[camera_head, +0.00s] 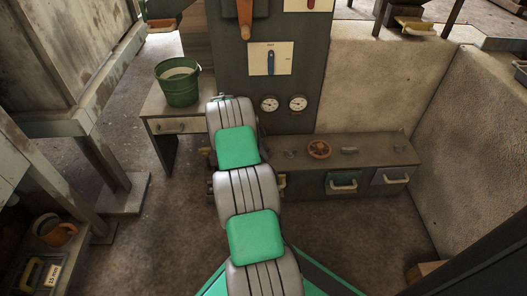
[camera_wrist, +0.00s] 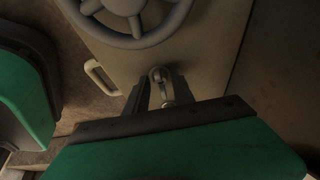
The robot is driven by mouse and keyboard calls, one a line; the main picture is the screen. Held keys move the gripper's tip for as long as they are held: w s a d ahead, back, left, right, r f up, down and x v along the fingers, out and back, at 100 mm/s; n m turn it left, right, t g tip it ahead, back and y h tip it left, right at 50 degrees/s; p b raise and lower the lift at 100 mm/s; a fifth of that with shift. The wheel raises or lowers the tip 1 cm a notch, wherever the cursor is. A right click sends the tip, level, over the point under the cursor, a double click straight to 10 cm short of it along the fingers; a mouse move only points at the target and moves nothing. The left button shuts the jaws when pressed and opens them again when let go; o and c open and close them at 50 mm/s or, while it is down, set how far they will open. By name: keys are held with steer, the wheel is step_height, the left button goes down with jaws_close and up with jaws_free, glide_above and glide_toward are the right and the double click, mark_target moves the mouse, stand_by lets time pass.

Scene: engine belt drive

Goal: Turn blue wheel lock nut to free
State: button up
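In the wrist view, a spoked wheel (camera_wrist: 135,12) shows at the top, cut off by the edge. It looks grey in this dim light; I see no clear blue on it. A small rounded metal nut or knob (camera_wrist: 159,75) sits below the wheel on the pale panel face. My gripper (camera_wrist: 160,93) is at this piece, its two dark fingers apart, one on each side of it. Whether the fingers touch it cannot be told. In the head view my arm hides the gripper, the wheel and the nut.
A pale handle (camera_wrist: 101,78) stands left of the fingers in the wrist view. In the head view, a low bench (camera_head: 375,151) carries a small reddish handwheel (camera_head: 319,149). A panel with a blue lever (camera_head: 271,62) and two gauges rises behind. A green bucket (camera_head: 178,84) stands on a side table.

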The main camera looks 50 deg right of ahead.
jaws_close()
steer(key=shift+r+n, duration=0.1)
steer(key=shift+n, duration=0.2)
steer(key=n+p, duration=0.1)
steer(key=n+t+p, duration=0.1)
steer(key=n, duration=0.1)
steer(key=shift+s+a+r+h, duration=0.1)
steer(key=shift+s+a+h, duration=0.1)
steer(key=shift+h, duration=0.2)
steer(key=n+t+p, duration=0.1)
steer(key=n+p, duration=0.1)
steer(key=n, duration=0.1)
steer(key=shift+s+n+h, duration=0.15)
steer(key=shift+n+h, duration=0.15)
steer(key=shift+n, duration=0.1)
steer(key=n+t, duration=0.1)
steer(key=n+p, duration=0.1)
steer(key=n, duration=0.1)
steer(key=n+t, duration=0.1)
steer(key=n, duration=0.1)
steer(key=shift+s+t+p, duration=0.25)
steer(key=shift+t+p, duration=0.05)
steer(key=shift+p, duration=0.1)
steer(key=n+t, duration=0.1)
steer(key=n, duration=0.1)
steer(key=n+y, duration=0.1)
steer(key=n, duration=0.2)
steer(key=shift+s+d+f+n+t, duration=0.1)
steer(key=shift+s+f+n+t, duration=0.1)
steer(key=shift+n+t, duration=0.15)
